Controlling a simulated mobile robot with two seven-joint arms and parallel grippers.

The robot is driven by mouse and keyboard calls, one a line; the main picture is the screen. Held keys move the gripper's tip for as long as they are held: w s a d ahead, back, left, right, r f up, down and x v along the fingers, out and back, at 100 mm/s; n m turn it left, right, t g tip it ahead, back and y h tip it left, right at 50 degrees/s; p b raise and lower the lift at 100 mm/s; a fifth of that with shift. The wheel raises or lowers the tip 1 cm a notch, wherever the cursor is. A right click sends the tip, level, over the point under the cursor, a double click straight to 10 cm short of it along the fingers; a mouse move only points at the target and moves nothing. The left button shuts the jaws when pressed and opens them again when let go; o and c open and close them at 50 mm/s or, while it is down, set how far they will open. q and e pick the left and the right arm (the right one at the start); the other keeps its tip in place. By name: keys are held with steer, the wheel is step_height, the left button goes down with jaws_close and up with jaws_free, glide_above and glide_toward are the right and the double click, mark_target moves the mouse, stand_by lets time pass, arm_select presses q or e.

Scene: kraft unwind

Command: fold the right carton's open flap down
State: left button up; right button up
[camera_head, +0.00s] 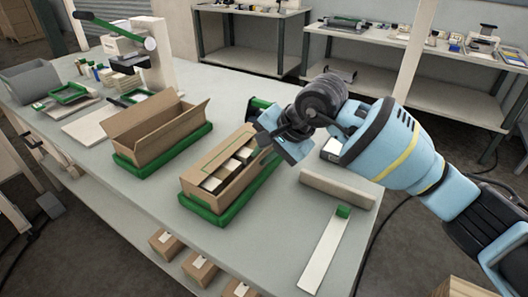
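The right carton (208,190) is a long brown box in a green tray (205,212) on the grey table. Its top is at least partly open, and several small boxes with white labels (228,168) show inside. A brown panel with a green outline lies along its far-left part; how far each flap is folded is hard to tell. My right gripper (276,146) is at the carton's far right edge, partly covering it. Its fingertips are dark and small, so I cannot tell whether they are open or touch the carton. My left gripper is not in view.
The left carton (160,139) stands open with raised flaps in another green tray (125,160). A beige bar (337,188) and a white strip with a green block (322,255) lie at the right. A lever press (150,42) stands at the back left. The table's front middle is clear.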

jaws_close()
